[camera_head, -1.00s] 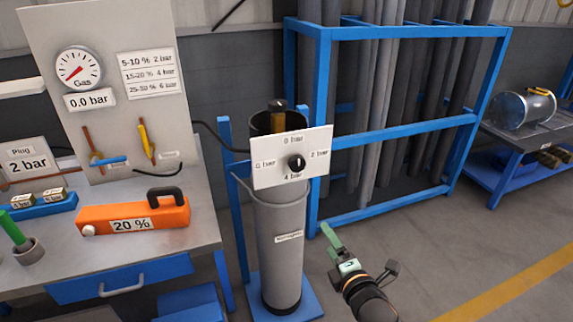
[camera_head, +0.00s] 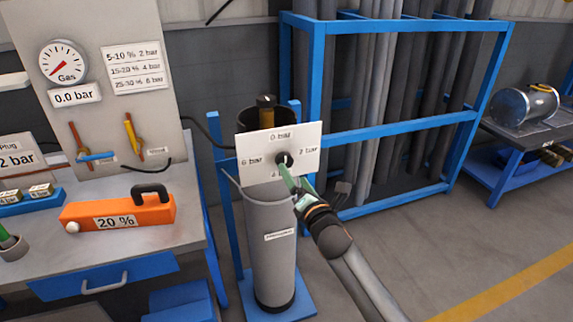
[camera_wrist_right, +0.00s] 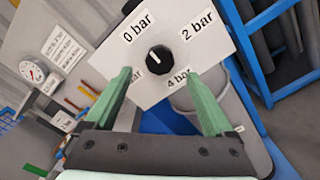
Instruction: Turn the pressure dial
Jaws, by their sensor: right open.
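The pressure dial is a black round knob (camera_head: 284,158) on a white plate (camera_head: 256,143) in front of the grey gas cylinder (camera_head: 270,240). Its plate carries labels for 0, 2, 4 and 6 bar, the 4 bar label mostly hidden in the head view. In the right wrist view the knob (camera_wrist_right: 159,58) has a white mark pointing to the upper left, near the 0 bar label. My right gripper (camera_head: 287,172) is open, its green fingers either side of and short of the knob in the wrist view (camera_wrist_right: 166,84). My left gripper is not in view.
The gas gauge (camera_head: 63,63) on the panel reads 0.0 bar. An orange case (camera_head: 118,212) marked 20 % stands on the workbench (camera_head: 150,243) at left. A blue rack (camera_head: 400,132) of grey tubes stands behind the cylinder. Floor at right is clear.

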